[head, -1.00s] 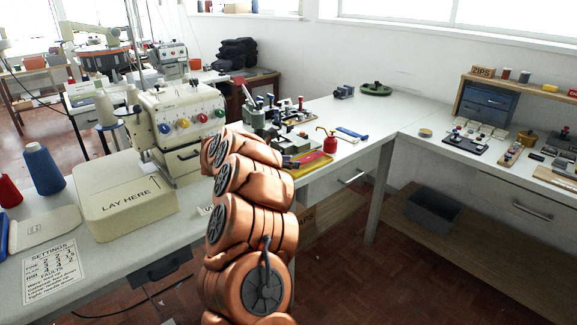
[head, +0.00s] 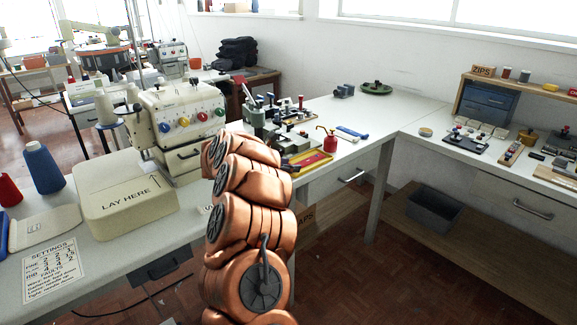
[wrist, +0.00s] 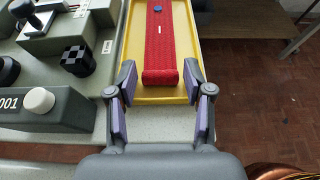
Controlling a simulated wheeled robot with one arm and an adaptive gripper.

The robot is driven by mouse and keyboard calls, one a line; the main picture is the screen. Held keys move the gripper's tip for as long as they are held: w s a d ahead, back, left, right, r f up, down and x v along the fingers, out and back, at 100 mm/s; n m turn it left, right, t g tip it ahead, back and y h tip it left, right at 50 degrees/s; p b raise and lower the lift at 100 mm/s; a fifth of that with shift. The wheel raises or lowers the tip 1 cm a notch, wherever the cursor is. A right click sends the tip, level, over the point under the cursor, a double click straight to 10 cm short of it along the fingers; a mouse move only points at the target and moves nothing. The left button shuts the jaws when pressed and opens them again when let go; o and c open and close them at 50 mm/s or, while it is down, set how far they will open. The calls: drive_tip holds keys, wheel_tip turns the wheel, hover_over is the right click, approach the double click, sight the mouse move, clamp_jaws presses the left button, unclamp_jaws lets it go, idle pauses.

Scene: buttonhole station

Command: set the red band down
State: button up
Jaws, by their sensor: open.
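The red band (wrist: 160,50) lies flat and lengthwise in a yellow tray (wrist: 131,35) in the wrist view. It has a small white mark and a blue spot on it, and its near end looks thick. My gripper (wrist: 160,78) is open, with one finger on each side of that near end and a gap visible on both sides. My gripper (head: 290,165) there is small and dark at the tray's near end.
A grey-green machine (wrist: 50,105) stands close left of the tray. The red oil can (head: 330,142) is beside the tray. Floor (wrist: 260,80) lies open beyond the bench edge at right. The sewing machine (head: 180,120) and a "LAY HERE" block (head: 125,205) stand further left.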

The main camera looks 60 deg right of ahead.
drive_tip(key=shift+r, duration=0.1)
drive_tip(key=v, duration=1.2)
drive_tip(key=shift+b, duration=0.4)
